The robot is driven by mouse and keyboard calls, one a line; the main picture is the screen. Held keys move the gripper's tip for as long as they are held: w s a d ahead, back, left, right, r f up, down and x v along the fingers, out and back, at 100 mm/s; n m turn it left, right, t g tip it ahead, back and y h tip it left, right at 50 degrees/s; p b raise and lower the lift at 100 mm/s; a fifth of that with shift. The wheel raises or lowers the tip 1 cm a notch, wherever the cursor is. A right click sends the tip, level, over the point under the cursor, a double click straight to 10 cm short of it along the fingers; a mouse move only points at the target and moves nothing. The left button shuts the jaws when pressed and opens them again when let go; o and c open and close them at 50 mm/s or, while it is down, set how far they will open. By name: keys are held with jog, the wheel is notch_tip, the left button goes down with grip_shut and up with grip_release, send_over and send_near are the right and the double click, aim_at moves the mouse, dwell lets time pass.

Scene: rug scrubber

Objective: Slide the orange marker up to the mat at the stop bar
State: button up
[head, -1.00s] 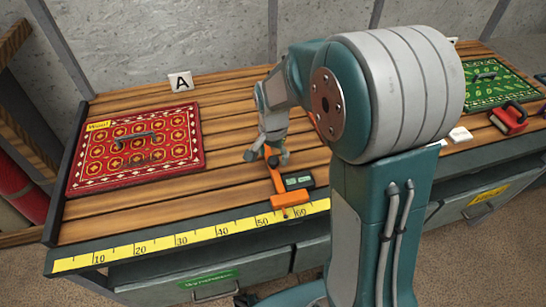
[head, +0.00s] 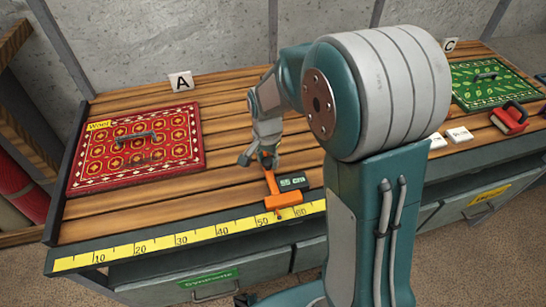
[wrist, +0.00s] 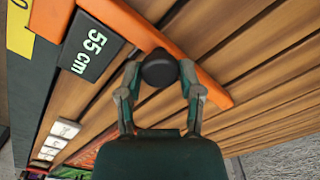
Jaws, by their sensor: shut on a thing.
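The orange marker (head: 281,200) sits on the yellow scale at the table's front edge, between the 50 and 60 marks. Its display (wrist: 90,46) reads 55 cm. Its orange arm (wrist: 215,88) reaches back over the planks. My gripper (head: 258,159) is at the arm in the head view; in the wrist view its fingers (wrist: 160,74) are shut on the marker's black knob (wrist: 158,68). The red mat (head: 185,178), tagged "Wool", lies flat at the left, apart from the marker. The dark stop bar (head: 67,165) runs along the table's left end, beside the mat.
The yellow scale (head: 158,243) runs along the front edge. Bare planks (head: 228,185) lie between mat and marker. A sign A (head: 181,82) stands behind the mat. A green mat (head: 490,90), a red-and-black object (head: 509,119) and white tiles (head: 459,135) are at the right.

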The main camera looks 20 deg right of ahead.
jog(key=a, duration=1.4)
jog(key=shift+a+f, duration=0.1)
jog(key=shift+a, duration=0.05)
jog(key=o, duration=1)
jog(key=shift+c, duration=0.2)
notch_tip(320, 180, up, 12)
jog(key=shift+w, duration=0.1)
